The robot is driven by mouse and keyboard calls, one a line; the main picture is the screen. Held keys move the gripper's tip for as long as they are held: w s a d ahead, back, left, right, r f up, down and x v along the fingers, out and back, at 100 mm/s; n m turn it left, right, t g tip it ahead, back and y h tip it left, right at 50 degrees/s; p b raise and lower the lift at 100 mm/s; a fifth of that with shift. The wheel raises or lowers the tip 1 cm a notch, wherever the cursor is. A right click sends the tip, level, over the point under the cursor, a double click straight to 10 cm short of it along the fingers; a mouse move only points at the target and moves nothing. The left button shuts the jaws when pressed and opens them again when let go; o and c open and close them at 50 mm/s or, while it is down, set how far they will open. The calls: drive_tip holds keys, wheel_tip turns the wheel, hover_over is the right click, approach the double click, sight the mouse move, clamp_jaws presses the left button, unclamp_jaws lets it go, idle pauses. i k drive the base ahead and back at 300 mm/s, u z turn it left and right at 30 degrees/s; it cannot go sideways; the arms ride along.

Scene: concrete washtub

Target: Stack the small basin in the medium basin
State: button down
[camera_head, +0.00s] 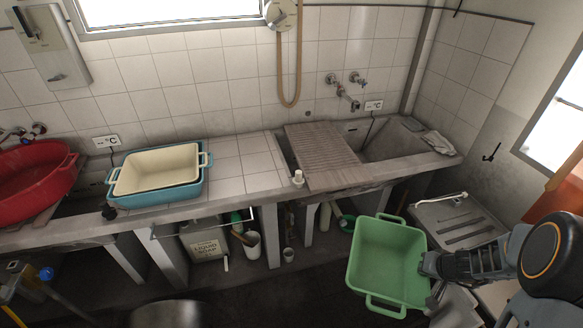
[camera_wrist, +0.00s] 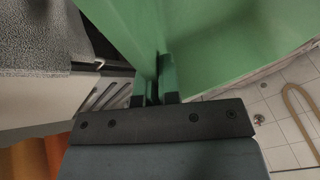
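A green basin (camera_head: 385,262) with handles hangs tilted in front of the counter, its open side towards the camera. My gripper (camera_head: 428,262) is at its right side and is shut on its wall or rim. In the wrist view the fingers (camera_wrist: 155,92) close on the green basin (camera_wrist: 225,45), which fills much of the picture; the exact grip point is partly hidden. On the tiled counter a cream basin (camera_head: 158,169) sits inside a blue basin (camera_head: 183,192), both upright, with handles at their ends. My gripper is well to the right of them.
A red tub (camera_head: 35,180) stands at the far left. The tiled counter (camera_head: 245,165) is bare between the blue basin and a small white object (camera_head: 298,177). A wooden washboard (camera_head: 322,157) leans over the concrete sink (camera_head: 395,142). A brown hose (camera_head: 280,75) hangs on the wall.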

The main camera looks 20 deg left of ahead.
sight(166, 182)
drive_tip(key=z, duration=0.1)
drive_tip(key=k, duration=0.7)
drive_tip(key=u, duration=2.2)
